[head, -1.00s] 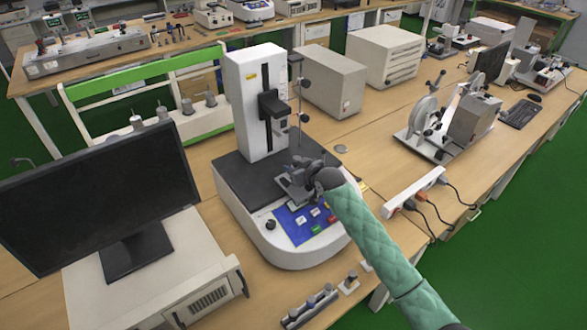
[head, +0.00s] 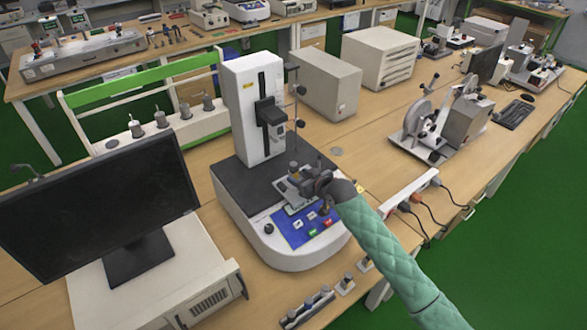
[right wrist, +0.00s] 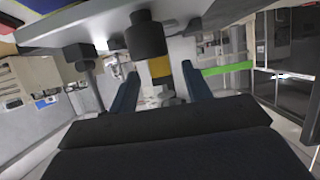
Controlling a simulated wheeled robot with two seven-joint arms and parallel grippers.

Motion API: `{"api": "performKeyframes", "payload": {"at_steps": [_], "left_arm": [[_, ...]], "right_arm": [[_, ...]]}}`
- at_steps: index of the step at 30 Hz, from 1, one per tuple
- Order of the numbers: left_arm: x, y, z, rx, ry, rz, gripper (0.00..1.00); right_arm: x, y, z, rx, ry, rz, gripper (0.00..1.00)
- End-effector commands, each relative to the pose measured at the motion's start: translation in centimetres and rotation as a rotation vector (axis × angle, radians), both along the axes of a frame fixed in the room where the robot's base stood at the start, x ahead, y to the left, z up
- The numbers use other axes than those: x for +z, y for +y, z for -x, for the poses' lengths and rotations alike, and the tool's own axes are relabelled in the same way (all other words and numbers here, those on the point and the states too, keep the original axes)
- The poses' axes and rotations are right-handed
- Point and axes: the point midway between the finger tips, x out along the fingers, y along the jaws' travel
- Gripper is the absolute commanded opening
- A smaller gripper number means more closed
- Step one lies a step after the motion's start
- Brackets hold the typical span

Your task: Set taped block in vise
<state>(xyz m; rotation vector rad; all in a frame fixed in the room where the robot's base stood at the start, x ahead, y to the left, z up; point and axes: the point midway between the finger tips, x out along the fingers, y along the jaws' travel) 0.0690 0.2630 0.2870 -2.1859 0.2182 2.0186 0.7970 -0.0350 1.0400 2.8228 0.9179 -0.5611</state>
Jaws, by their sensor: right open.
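The tester (head: 252,110) stands on the bench with a small grey vise (head: 290,187) on its black bed. A small dark upright piece (head: 294,168) shows at the vise; I cannot make out tape on it in the head view. My right gripper (head: 318,181) is just right of the vise, low over the tester's front. In the right wrist view its two fingers (right wrist: 161,88) are apart. The yellow-taped block (right wrist: 159,68) shows between and beyond them, with a black cylindrical part (right wrist: 147,35) beside it. Gaps show on both sides of the block. My left gripper is out of view.
A monitor (head: 100,205) on a white case stands at the left. A thin post (head: 298,95) rises behind the vise. A power strip (head: 410,190) lies at the right, and small fixtures (head: 308,305) sit at the front edge.

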Motion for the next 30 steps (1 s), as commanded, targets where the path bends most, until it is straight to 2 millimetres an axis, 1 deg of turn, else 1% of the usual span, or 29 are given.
{"api": "performKeyframes", "payload": {"at_steps": [1,4,6,12,16,27,30], "left_arm": [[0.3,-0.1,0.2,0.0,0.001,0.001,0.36],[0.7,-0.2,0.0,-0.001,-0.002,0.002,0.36],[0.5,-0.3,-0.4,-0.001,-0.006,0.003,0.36],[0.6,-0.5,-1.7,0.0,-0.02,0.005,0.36],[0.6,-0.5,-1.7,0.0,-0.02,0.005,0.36],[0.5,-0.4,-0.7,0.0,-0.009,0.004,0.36],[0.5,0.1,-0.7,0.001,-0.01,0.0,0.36]], "right_arm": [[0.4,-0.6,0.8,0.0,0.0,0.001,0.49],[1.1,-1.5,2.1,0.0,0.001,0.001,0.49],[1.2,-2.1,2.8,0.0,0.001,0.001,0.49],[2.0,-2.9,4.0,0.0,-0.001,-0.001,0.49],[2.1,-3.1,4.2,0.0,0.0,0.0,0.49],[2.1,-3.1,4.2,0.0,0.0,0.0,0.49],[2.1,-3.1,4.2,0.0,0.0,0.0,0.49]]}}
